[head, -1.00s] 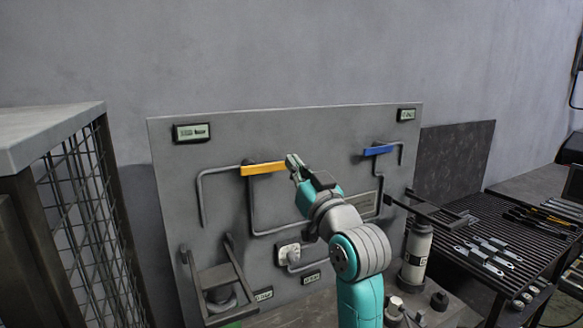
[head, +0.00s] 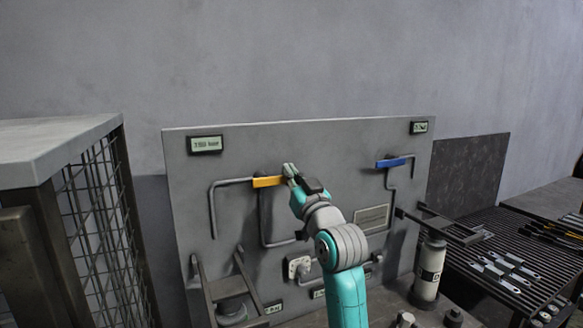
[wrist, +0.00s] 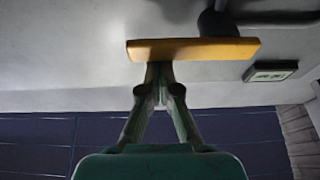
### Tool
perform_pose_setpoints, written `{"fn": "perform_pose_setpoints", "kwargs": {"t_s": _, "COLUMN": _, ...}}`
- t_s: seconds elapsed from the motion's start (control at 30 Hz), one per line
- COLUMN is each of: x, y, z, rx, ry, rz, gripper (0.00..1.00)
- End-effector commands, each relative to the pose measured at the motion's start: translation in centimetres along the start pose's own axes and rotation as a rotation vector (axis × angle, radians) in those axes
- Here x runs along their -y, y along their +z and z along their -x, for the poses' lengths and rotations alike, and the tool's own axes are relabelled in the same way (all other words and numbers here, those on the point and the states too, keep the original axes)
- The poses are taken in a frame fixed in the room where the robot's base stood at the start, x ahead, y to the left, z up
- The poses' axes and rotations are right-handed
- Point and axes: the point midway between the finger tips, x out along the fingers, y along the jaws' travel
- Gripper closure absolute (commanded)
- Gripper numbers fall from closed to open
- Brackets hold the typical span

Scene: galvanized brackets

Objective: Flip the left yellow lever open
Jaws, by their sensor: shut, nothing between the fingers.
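The yellow lever (head: 268,182) lies about level on the upper left of the grey panel, in line with a grey pipe. My gripper (head: 290,170) is at the lever's right end in the head view and covers part of it. In the wrist view the yellow lever (wrist: 193,50) runs across above the fingertips. My gripper (wrist: 159,68) is shut, with its fingers together and nothing between them. The tips are at or very near the lever's lower edge; I cannot tell whether they touch.
A blue lever (head: 390,163) is on the panel (head: 330,145) to the right. A display (head: 206,145) sits at the upper left. A mesh cage (head: 95,200) stands at left. A slatted bench (head: 500,240) with several brackets stands at right.

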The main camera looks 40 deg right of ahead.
Motion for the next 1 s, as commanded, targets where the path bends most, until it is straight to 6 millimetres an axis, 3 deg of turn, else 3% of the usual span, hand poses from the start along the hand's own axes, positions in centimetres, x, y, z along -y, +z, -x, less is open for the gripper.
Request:
{"fn": "perform_pose_setpoints", "kwargs": {"t_s": 0.57, "x": 0.0, "y": 0.3, "z": 0.1, "rx": 0.001, "ry": 0.011, "rz": -0.034, "gripper": 1.0}}
{"fn": "perform_pose_setpoints", "kwargs": {"t_s": 1.0, "x": -0.2, "y": 2.1, "z": 0.7, "rx": 0.002, "ry": 0.113, "rz": -0.326, "gripper": 1.0}}
